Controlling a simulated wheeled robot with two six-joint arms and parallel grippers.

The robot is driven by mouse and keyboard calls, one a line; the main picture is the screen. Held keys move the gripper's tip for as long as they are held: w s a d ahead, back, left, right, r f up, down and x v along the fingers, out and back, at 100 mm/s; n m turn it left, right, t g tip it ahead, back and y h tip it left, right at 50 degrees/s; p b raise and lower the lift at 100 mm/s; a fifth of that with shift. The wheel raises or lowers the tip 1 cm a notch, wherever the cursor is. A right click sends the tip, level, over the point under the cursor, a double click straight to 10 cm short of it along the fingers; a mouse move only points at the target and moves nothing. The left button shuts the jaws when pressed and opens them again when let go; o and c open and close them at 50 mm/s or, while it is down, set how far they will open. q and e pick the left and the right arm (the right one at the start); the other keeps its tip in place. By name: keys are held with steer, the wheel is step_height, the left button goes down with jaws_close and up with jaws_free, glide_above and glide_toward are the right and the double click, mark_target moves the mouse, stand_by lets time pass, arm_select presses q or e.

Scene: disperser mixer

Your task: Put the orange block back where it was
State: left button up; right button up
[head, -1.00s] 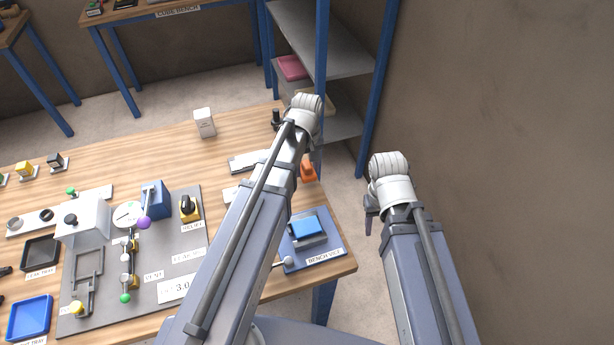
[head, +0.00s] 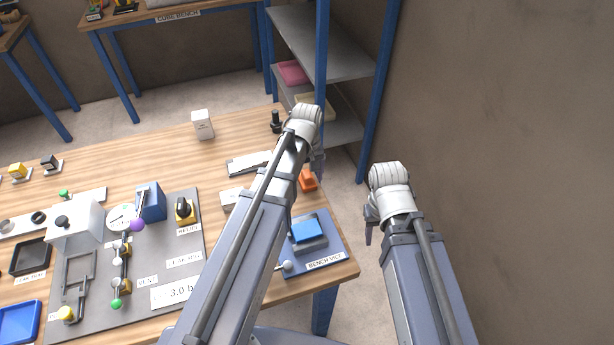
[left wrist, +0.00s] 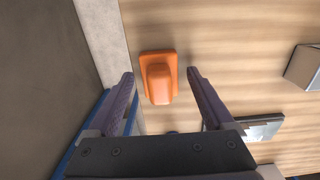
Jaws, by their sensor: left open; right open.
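The orange block (head: 307,181) lies on the wooden bench near its right edge, behind the bench vice and partly hidden by my left arm. In the left wrist view the orange block (left wrist: 158,78) has a wide base and a narrower raised part. My left gripper (left wrist: 160,74) is open, with one finger to each side of the block in that view and no visible contact. In the head view its fingers (head: 317,163) are largely hidden by the wrist. My right gripper (head: 369,226) is open and empty, off the bench's right side.
The blue bench vice (head: 308,232) sits at the bench's right front corner. A black upright piece (head: 276,121), a white box (head: 202,125) and a grey flat plate (head: 248,163) stand or lie nearby. A shelf rack (head: 345,128) is behind. Bare wood lies around the block's right-hand side in the wrist view.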

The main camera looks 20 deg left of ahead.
mark_target(307, 174)
arm_select(q)
steer(key=shift+r, duration=0.1)
step_height(307, 174, up, 12)
steer(key=p, duration=1.2)
steer(key=s+d+m+y, duration=0.1)
steer(key=s+d+m, duration=0.9)
steer(key=s, duration=0.4)
steer(key=shift+s+d+r+m, duration=0.15)
steer(key=shift+d+m, duration=0.1)
steer(key=shift+m, duration=0.05)
arm_select(e)
step_height(307, 174, up, 12)
steer(key=shift+r, duration=0.15)
